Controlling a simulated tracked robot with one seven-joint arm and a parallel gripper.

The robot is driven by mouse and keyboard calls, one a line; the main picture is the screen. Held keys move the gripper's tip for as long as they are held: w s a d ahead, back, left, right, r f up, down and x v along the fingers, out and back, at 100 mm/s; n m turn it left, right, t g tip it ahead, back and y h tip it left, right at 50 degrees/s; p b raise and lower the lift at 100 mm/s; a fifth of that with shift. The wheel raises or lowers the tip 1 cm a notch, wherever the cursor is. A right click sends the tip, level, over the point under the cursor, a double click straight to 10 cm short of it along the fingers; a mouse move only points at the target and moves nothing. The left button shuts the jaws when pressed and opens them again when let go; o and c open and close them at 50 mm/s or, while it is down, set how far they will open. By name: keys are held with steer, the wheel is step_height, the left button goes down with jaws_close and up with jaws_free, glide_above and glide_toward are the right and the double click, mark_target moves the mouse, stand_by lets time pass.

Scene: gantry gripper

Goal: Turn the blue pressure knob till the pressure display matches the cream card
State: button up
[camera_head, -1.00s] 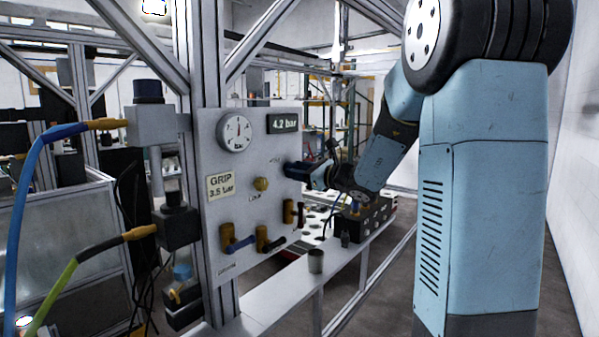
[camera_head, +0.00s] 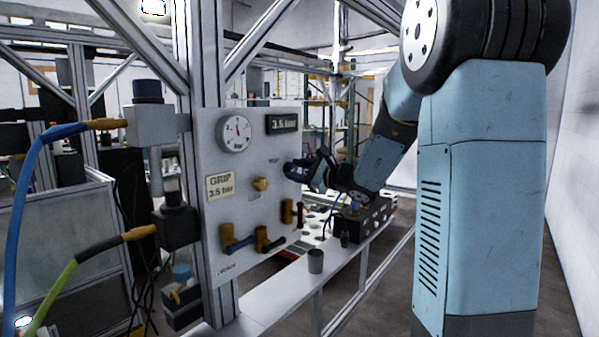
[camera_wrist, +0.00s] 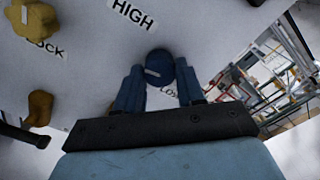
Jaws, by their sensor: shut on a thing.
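The blue pressure knob (camera_wrist: 160,67) sits between my two fingers in the wrist view, with a pale mark on its face. My gripper (camera_wrist: 160,85) is shut on it; in the head view my gripper (camera_head: 298,172) is at the right side of the panel and mostly hides the knob. The pressure display (camera_head: 282,123) at the panel's top right reads 3.5 bar. The cream card (camera_head: 220,186) at the panel's left reads GRIP 3.5 bar. The round dial gauge (camera_head: 235,133) has a red needle pointing up and slightly left.
A yellow knob (camera_head: 260,184) is left of my gripper. Several brass valves with levers, one a blue lever (camera_head: 240,245), line the panel's lower part. A grey cup (camera_head: 315,261) stands on the bench below. A black box (camera_head: 365,218) is farther back.

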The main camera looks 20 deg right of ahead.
steer(key=o, duration=1)
steer(key=v, duration=1.3)
steer(key=shift+s+d, duration=0.3)
steer(key=shift+f, duration=0.1)
